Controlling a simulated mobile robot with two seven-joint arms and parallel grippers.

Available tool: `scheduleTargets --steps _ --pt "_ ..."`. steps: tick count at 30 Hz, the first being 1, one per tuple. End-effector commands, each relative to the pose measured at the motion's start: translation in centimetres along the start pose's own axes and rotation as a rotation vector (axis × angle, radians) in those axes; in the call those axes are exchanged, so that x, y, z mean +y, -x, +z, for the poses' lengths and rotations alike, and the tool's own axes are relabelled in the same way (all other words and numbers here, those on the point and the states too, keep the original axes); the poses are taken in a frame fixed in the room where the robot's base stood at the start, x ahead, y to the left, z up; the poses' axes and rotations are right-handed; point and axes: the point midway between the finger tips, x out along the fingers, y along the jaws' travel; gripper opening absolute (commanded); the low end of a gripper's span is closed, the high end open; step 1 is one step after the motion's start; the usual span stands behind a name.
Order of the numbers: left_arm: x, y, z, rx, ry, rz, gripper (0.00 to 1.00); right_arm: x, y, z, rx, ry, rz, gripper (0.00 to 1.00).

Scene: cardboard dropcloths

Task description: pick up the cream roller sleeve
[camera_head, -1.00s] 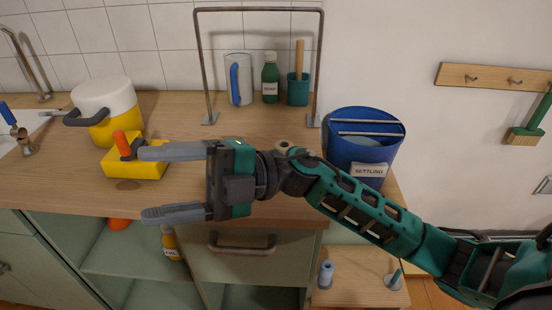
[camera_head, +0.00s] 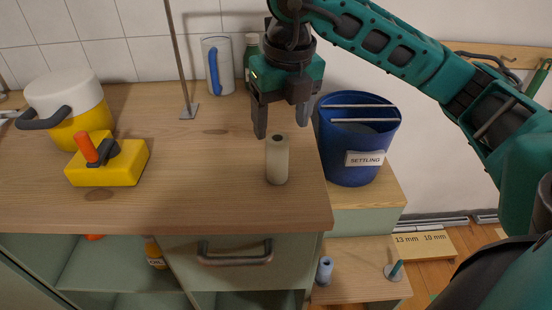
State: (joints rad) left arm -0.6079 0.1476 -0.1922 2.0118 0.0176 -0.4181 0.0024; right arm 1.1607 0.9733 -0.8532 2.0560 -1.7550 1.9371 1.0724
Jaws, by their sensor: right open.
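The cream roller sleeve (camera_head: 277,162) stands upright on the wooden counter, near its right end. It is a pale cylinder with a dark hole in its top. My right gripper (camera_head: 281,130) points down over the sleeve, its fingers apart. The fingertips are near the height of the sleeve's top, and nothing is held between them. I cannot tell whether either finger touches the sleeve. My left gripper is not in view.
A blue bucket (camera_head: 352,171) labelled SETTLING stands right of the sleeve. A metal frame post (camera_head: 179,60) rises behind left. A yellow block with an orange handle (camera_head: 108,170) and a white-yellow container (camera_head: 62,95) are at left. The counter's middle (camera_head: 200,160) is clear.

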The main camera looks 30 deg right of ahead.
Motion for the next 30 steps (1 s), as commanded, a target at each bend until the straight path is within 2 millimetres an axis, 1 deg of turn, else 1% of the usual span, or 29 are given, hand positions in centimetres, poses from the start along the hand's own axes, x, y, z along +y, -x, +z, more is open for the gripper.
scheduleTargets --steps 1,3,6,11,19,23,29,30 --pt "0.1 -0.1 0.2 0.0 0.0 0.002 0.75 -0.1 -1.2 -0.1 0.005 0.0 -0.002 0.71" --pt "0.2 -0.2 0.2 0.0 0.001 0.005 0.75 0.0 -2.4 -0.1 0.004 0.002 -0.001 0.71" --pt "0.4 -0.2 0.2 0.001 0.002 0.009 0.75 0.0 -3.6 -0.1 0.003 0.002 0.002 0.71" --pt "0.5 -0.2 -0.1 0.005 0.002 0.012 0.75 0.1 -4.6 -0.1 0.003 0.002 0.003 0.71" --pt "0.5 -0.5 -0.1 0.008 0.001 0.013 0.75 0.2 -8.4 -0.1 0.004 0.003 0.003 0.71" --pt "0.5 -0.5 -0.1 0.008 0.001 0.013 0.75 0.2 -9.3 0.0 0.002 0.003 0.003 0.71" --pt "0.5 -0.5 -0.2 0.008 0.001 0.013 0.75 0.2 -9.4 0.0 0.001 0.003 0.003 0.71" --pt "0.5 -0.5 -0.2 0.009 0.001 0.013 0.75 0.2 -9.4 0.0 0.001 0.003 0.003 0.69"
